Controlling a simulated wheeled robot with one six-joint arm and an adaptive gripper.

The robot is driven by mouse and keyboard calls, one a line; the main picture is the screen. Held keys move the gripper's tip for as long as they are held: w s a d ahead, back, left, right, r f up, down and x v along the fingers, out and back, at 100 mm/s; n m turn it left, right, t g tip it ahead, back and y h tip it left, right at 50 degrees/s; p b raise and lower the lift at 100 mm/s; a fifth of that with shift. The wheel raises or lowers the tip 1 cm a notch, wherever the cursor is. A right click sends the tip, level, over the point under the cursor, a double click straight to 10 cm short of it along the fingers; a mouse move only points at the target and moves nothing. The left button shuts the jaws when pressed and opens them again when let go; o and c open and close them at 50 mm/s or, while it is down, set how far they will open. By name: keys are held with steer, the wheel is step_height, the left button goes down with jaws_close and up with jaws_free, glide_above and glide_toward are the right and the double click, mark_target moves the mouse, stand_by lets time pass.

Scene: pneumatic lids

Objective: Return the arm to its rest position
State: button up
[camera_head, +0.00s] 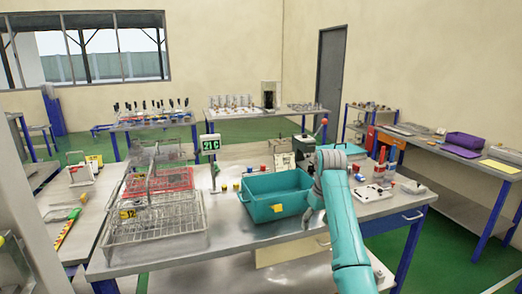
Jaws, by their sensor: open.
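My teal arm (344,215) reaches from the bottom right up over the metal workbench (240,268).
Wire baskets (155,222), one with a red insert, fill the bench's left side. A display reading 21 C (210,144) stands behind them. A white fixture (372,193) lies right of the arm. A side bench (445,165) carries a purple tray (467,140). Green floor separates the benches.

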steer(key=s+f+m+t, duration=0.1)
steer(key=s+f, duration=0.3)
steer(key=f, duration=0.9)
steer(key=s+f+t, duration=0.2)
steer(key=s+f, duration=0.2)
steer(key=f, duration=0.9)
steer(key=s+f+m+t, duration=0.1)
steer(key=s+f+t, duration=0.1)
steer(key=s+f, duration=0.65)
steer(key=s+f+t, duration=0.1)
steer(key=s+f, duration=0.4)
steer(key=s, duration=0.6)
steer(key=s+r+m+t, duration=0.1)
steer(key=s+r+t, duration=0.15)
steer(key=s, duration=0.95)
steer(key=s+r+t, duration=0.1)
steer(key=s+r, duration=0.2)
steer(key=s, duration=0.9)
steer(key=s+d+r+m+t, duration=0.1)
steer(key=s+r+t, duration=0.2)
steer(key=s+r, duration=1.3)
step_height(320, 180, up, 4)
steer(key=shift+s+r+h, duration=0.1)
steer(key=shift+s+h, duration=0.1)
steer(key=shift+h, duration=0.1)
